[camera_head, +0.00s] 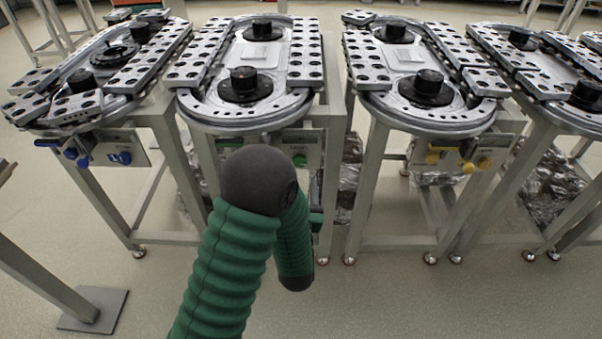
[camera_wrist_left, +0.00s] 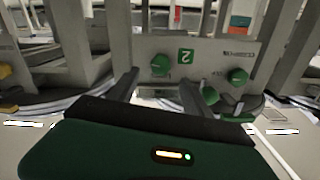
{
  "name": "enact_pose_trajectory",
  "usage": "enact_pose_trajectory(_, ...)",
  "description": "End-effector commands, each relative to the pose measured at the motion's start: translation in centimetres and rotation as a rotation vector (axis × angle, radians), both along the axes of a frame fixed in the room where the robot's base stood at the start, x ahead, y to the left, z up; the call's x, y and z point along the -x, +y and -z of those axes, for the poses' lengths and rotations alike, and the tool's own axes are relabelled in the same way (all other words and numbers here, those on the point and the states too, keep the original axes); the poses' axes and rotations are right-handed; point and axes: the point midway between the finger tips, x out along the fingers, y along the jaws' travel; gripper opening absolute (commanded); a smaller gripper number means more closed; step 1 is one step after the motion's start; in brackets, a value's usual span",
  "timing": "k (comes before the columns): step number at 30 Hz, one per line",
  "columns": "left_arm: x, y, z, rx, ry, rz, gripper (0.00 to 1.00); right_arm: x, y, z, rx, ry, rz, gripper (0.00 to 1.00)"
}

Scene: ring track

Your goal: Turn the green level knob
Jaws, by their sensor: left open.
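The station panel marked 2 (camera_wrist_left: 205,55) fills the middle of the left wrist view and carries green knobs. One round green knob (camera_wrist_left: 160,65) shows between my left gripper's fingers, beyond the tips. Another green knob (camera_wrist_left: 237,76) is to the right, with a green part (camera_wrist_left: 210,95) below it. The labels are too small to read, so I cannot tell which is the level knob. My left gripper (camera_wrist_left: 158,82) is open and empty, facing the panel; I cannot tell contact. In the head view, a green knob (camera_head: 299,160) shows right of my arm, which hides part of the panel.
Ring-track stations stand in a row. The left neighbour has blue knobs (camera_head: 124,158), the right one yellow knobs (camera_head: 432,157). Metal table legs (camera_head: 360,200) flank the panel. Crumpled plastic-like material (camera_head: 349,180) lies beneath. The foreground floor is clear.

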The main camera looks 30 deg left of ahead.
Motion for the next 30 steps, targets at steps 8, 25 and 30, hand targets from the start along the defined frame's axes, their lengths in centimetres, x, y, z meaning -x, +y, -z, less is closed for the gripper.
enact_pose_trajectory(8,-5.2,3.2,0.0,0.0,-0.002,-0.001,0.57,0.0,0.0,0.9,0.0,0.0,0.001,0.57)
enact_pose_trajectory(25,-6.4,3.9,-0.1,0.001,0.0,0.001,0.35,0.0,0.0,0.9,0.0,0.0,0.001,0.57)
enact_pose_trajectory(30,-6.4,3.9,-0.1,0.001,0.0,0.001,0.13,0.0,0.0,0.9,0.0,0.0,0.001,0.57)
